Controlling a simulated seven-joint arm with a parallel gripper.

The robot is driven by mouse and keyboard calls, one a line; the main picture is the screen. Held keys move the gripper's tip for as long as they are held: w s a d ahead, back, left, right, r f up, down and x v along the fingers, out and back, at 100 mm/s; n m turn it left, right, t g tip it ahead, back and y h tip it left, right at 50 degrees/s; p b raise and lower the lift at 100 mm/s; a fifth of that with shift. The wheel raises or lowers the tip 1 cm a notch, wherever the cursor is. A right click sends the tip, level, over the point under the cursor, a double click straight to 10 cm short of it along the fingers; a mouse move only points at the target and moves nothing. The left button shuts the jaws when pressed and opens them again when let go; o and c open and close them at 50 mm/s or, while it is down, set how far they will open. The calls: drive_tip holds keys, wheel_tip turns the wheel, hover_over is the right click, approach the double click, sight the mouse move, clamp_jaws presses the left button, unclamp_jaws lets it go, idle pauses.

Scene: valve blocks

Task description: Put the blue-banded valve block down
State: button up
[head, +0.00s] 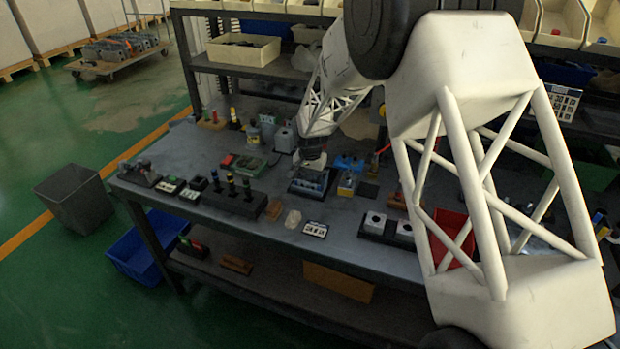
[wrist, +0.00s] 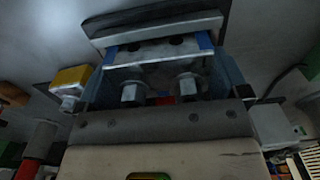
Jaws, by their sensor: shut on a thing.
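The blue-banded valve block (wrist: 160,53) is a silver-grey block with blue ends and dark round holes, seen close up in the wrist view. My gripper (wrist: 160,92) is shut on it; its two fingers reach the block's near side. In the head view my gripper (head: 313,163) points down at the back middle of the workbench, over a dark tray (head: 294,188) with grey-blue contents. The block is hard to make out there. I cannot tell whether its underside touches the tray.
A yellow-banded block (head: 347,185) stands close right of the tray, with blue parts (head: 345,163) behind it. A dark rack with upright pegs (head: 232,198) and a pale lump (head: 293,219) are nearer the front edge.

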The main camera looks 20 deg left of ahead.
sight(311, 177)
drive_tip(key=o, duration=0.9)
drive_tip(key=shift+f, duration=0.1)
drive_tip(key=shift+o, duration=0.2)
wheel_tip(311, 177, up, 12)
drive_tip(key=shift+d+r, duration=0.1)
drive_tip(key=shift+r, duration=0.1)
idle(0.7)
